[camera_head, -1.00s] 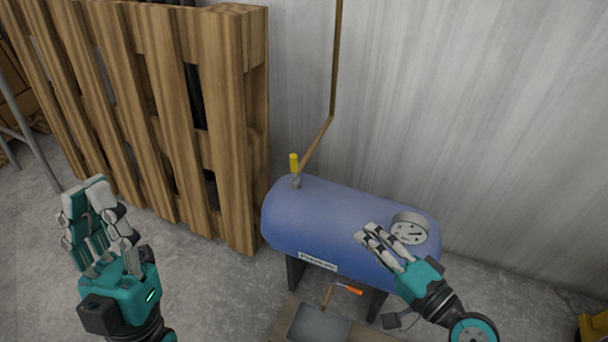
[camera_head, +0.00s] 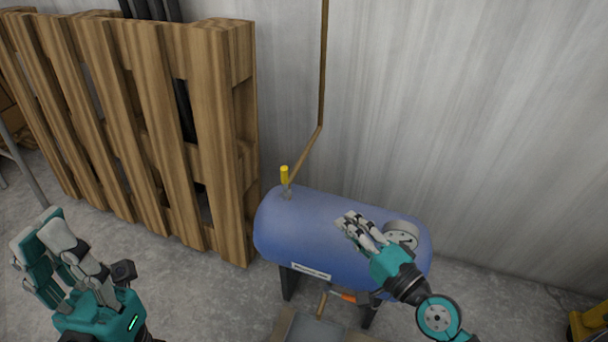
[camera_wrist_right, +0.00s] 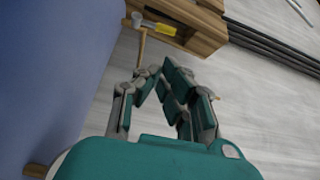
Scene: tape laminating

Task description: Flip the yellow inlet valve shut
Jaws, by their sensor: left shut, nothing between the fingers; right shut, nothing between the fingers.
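The yellow inlet valve handle (camera_head: 284,174) stands upright on top of the left end of the blue tank (camera_head: 305,225), by the brown pipe. In the right wrist view the yellow handle (camera_wrist_right: 167,29) shows near the top, beyond my fingers. My right gripper (camera_head: 350,222) is shut and empty above the right half of the tank, just left of the gauge, with its fingers pointing up and left. It also shows in the wrist view (camera_wrist_right: 163,75), apart from the handle. My left gripper (camera_head: 42,238) is shut and empty at the lower left, well away from the tank.
A wooden pallet (camera_head: 225,140) leans upright just left of the tank. The brown pipe (camera_head: 322,70) runs up the grey wall behind the valve. A round gauge (camera_head: 401,236) sits on the tank's right end. A grey tray (camera_head: 315,330) and an orange-handled tool (camera_head: 343,297) are below.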

